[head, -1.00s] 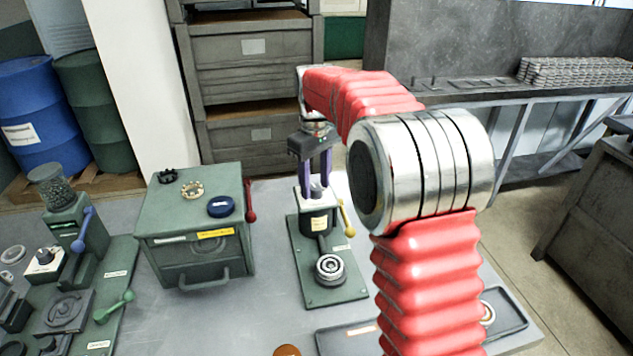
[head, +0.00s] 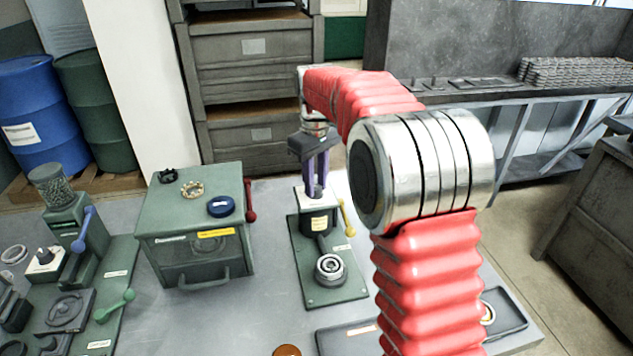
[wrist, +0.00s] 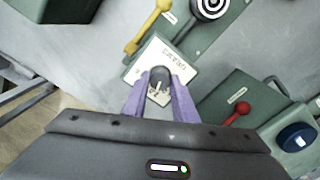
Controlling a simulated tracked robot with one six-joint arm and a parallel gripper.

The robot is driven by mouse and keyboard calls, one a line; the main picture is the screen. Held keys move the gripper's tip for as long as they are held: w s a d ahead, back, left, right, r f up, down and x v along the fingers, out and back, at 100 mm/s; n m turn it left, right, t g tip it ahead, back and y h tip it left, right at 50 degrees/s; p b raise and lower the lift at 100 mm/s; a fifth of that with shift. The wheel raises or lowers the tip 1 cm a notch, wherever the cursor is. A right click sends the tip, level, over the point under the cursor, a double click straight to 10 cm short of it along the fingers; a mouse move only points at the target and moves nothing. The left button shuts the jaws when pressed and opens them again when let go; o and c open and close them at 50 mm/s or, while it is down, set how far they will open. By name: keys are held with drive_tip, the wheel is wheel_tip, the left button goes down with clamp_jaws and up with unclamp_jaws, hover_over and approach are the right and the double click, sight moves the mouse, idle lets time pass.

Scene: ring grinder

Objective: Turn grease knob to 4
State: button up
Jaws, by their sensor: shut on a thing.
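The grease knob (wrist: 160,76) is a small dark round knob with a pale pointer mark, on a white dial plate (wrist: 143,72) in the wrist view. The lettering on the plate appears turned around, and the numbers are too small to read. My gripper (wrist: 159,98) has its two purple fingers shut on the knob, one on each side. In the head view my gripper (head: 317,192) reaches straight down onto the white top of the green grease station (head: 318,222); the fingers hide the knob there.
A yellow lever (head: 347,218) stands right beside the station, and a ringed metal part (head: 330,268) sits in front of it. A green box (head: 195,225) with a red lever (head: 250,200) is to the left. A dark tray (head: 347,340) lies in front. Bare grey bench lies between.

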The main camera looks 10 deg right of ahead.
drive_tip(key=shift+m, duration=0.4)
drive_tip(key=m, duration=1.1)
drive_tip(key=shift+m, duration=2.1)
drive_tip(key=o, duration=1)
drive_tip(key=shift+o, duration=0.2)
